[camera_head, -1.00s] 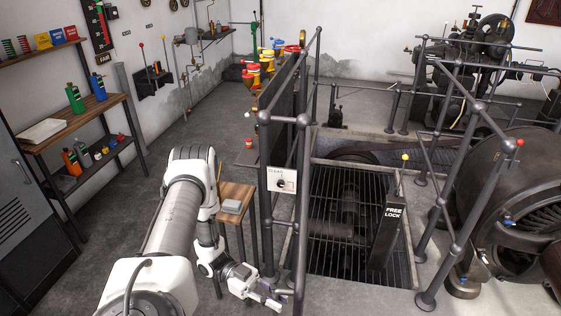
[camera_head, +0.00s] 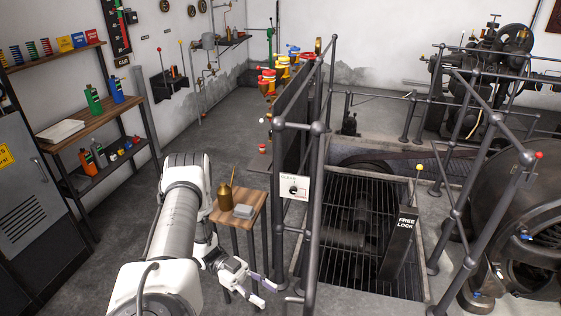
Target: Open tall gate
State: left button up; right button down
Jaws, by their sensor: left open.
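The tall gate appears to be the upright dark pipe frame (camera_head: 315,210) with ball joints, in the middle of the head view. I cannot tell its hinge side or latch. A white sign (camera_head: 295,187) reading "CLEAR", with a dark knob, is on it or just behind it. My left gripper (camera_head: 264,292) is open and empty, low in the view, just left of the frame's lower posts. It looks close to them, but contact cannot be told. My right gripper is not in view.
A small wooden table (camera_head: 240,208) with a brass oil can (camera_head: 226,190) stands beside my left arm. Right of the frame is a grated pit (camera_head: 350,260) with a "FREE LOCK" lever plate (camera_head: 398,247). Pipe railings (camera_head: 460,210) and a large machine (camera_head: 525,235) stand at right.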

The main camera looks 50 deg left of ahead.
pick_arm(q)
jog(key=v, duration=0.5)
dwell(0.5)
